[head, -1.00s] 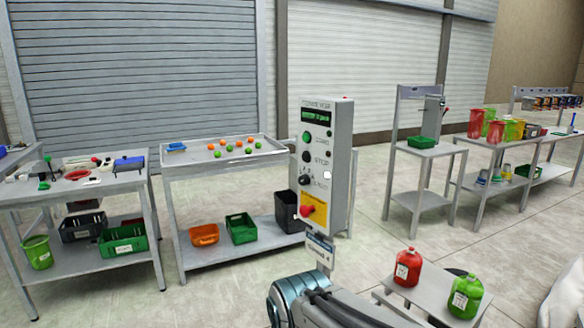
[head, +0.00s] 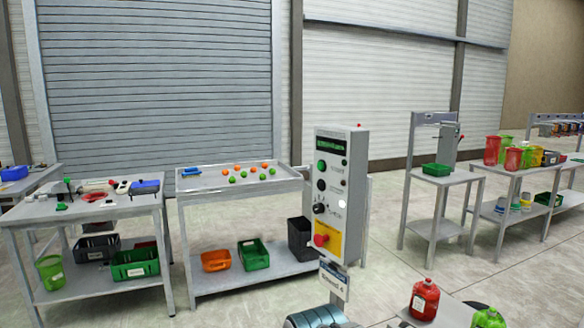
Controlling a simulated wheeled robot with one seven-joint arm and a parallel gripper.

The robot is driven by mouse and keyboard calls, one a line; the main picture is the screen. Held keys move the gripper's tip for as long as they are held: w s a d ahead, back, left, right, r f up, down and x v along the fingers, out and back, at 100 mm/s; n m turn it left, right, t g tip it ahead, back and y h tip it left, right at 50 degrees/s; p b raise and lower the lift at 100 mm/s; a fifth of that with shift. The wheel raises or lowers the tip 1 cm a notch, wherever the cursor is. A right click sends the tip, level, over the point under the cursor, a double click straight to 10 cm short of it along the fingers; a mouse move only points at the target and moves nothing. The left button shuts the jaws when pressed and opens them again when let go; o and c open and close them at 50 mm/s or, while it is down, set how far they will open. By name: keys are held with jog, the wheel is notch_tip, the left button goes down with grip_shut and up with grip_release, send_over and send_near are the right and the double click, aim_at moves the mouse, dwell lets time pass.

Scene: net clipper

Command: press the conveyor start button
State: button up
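The conveyor control box (head: 343,195) is a grey upright panel on a post, right of centre in the head view. A green button (head: 321,165) is at its upper left, below a small lit display (head: 331,145). Below it are a black button (head: 321,185), a dark knob (head: 320,208) and a red emergency button (head: 320,240) on a yellow plate. The labels are too blurred to read surely. A part of my arm shows at the bottom edge, below the box. My gripper is not in view.
A tray table (head: 240,184) with orange and green balls stands behind the box. A tool table (head: 90,212) is at left. A low table (head: 450,313) with a red jug (head: 424,299) and a green jug (head: 488,318) is at lower right. Open floor (head: 400,270) lies right of the box.

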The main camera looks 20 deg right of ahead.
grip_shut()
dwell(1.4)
